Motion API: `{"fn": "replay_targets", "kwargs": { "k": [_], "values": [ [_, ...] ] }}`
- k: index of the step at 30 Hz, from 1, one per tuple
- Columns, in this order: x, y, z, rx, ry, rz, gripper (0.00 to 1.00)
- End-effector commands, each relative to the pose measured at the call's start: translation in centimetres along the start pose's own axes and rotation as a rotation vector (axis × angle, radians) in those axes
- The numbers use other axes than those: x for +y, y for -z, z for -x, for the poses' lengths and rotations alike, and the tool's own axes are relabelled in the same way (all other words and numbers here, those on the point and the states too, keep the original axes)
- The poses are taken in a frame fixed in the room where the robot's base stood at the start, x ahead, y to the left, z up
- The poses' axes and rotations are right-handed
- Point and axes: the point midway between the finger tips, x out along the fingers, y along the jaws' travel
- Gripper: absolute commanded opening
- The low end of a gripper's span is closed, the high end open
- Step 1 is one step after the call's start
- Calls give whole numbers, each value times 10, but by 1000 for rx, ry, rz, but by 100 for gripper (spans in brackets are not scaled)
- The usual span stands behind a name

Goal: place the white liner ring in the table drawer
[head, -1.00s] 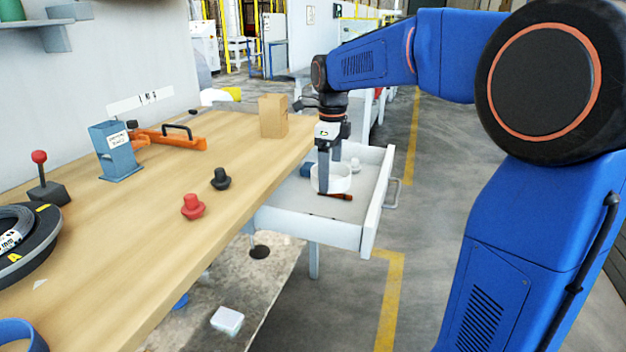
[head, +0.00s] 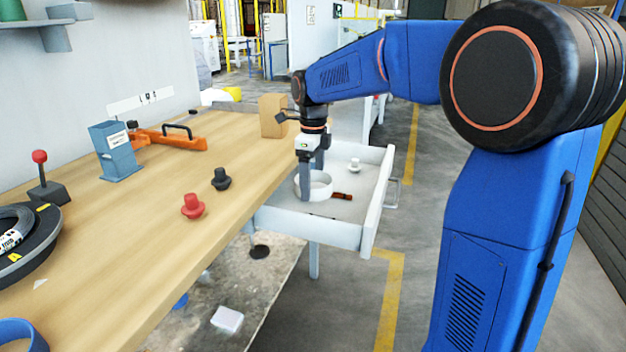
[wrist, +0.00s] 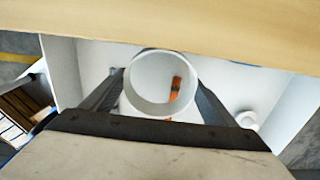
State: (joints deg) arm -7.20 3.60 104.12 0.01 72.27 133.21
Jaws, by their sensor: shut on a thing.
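The white liner ring (head: 321,186) is between the fingers of my gripper (head: 312,182), which is shut on it. In the wrist view the ring (wrist: 139,86) is held between both fingers, with its opening facing the camera. The open table drawer (head: 306,229) is light grey, and the ring is inside its walls, toward the table side. The drawer (wrist: 63,75) also shows in the wrist view. I cannot tell whether the ring touches the drawer floor.
An orange-brown object (head: 342,196) lies in the drawer beside the ring. A small white knobbed part (head: 354,165) stands farther back in it. The wooden tabletop (head: 230,160) edges close to my gripper. A cardboard box (head: 272,116) stands near that edge. The drawer's right side has free floor.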

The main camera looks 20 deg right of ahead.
Motion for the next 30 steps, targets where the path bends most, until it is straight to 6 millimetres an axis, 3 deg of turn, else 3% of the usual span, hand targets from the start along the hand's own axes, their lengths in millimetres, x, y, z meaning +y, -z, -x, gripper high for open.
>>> {"fn": "replay_targets", "kwargs": {
  "k": [13, 14, 16, 25, 30],
  "values": [
    [0, 0, -9, 0, 0, 0, 58],
    [0, 0, -9, 0, 0, 0, 82],
    [0, 0, -9, 0, 0, 0, 99],
    [0, 0, -8, 0, 0, 0, 99],
    [0, 0, 3, -1, 1, 0, 99]
  ]
}}
